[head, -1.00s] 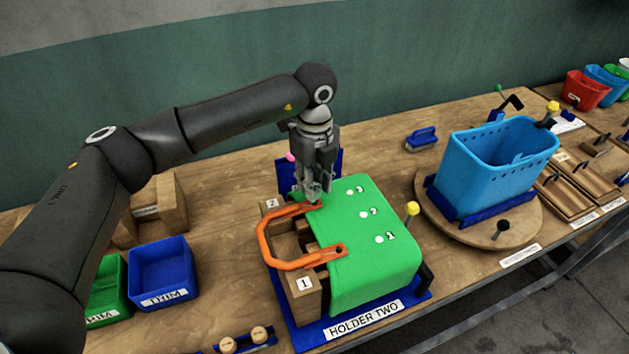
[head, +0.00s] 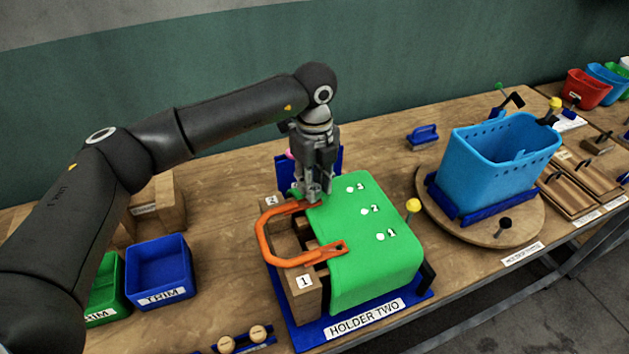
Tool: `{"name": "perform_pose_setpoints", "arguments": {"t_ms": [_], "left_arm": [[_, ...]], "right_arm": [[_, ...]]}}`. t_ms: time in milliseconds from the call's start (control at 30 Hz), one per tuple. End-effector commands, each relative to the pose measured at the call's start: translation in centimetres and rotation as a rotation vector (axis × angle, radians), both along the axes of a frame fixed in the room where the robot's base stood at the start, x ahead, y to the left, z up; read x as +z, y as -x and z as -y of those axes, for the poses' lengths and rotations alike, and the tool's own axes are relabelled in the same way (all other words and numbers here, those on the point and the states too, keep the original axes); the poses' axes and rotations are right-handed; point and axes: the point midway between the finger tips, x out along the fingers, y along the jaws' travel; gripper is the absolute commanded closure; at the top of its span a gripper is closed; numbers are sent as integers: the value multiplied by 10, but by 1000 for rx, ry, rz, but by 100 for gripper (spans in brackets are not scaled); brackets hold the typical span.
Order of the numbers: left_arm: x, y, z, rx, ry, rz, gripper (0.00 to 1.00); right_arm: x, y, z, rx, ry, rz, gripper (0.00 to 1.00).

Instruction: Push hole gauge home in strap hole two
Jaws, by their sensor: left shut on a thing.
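The orange strap handle (head: 268,240) is a U-shaped loop at the left side of the green bin (head: 365,260) in holder two (head: 300,335). Its near end lies by block 1 (head: 306,292) and its far end by block 2 (head: 271,202). My left gripper (head: 314,198) points down at the strap's far end, shut on the hole gauge. The gauge is almost wholly hidden by the fingers, and strap hole two beneath them is hidden too. I cannot tell how deep the gauge sits. My right gripper is not in view.
A yellow-topped pin (head: 413,206) stands at the holder's right side. A blue basket (head: 490,165) stands on a round wooden turntable (head: 520,232). Blue (head: 158,270) and green (head: 108,290) trim bins are at left. The table between holder and back wall is mostly clear.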

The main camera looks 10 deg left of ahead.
Motion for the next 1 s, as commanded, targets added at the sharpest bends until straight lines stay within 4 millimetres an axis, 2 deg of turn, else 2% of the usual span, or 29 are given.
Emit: {"name": "perform_pose_setpoints", "arguments": {"t_ms": [633, 667, 700, 833, 1000], "left_arm": [[-18, 0, 0, 0, 0, 0, 100], [-17, 0, 0, 0, 0, 0, 73], [-16, 0, 0, 0, 1, 1, 68], [-16, 0, 0, 0, 0, 0, 51], [-16, 0, 0, 0, 0, 0, 49]], "right_arm": [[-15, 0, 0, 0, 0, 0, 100], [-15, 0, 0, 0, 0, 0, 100], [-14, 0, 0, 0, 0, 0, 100], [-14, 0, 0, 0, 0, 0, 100], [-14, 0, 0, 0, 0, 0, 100]]}}
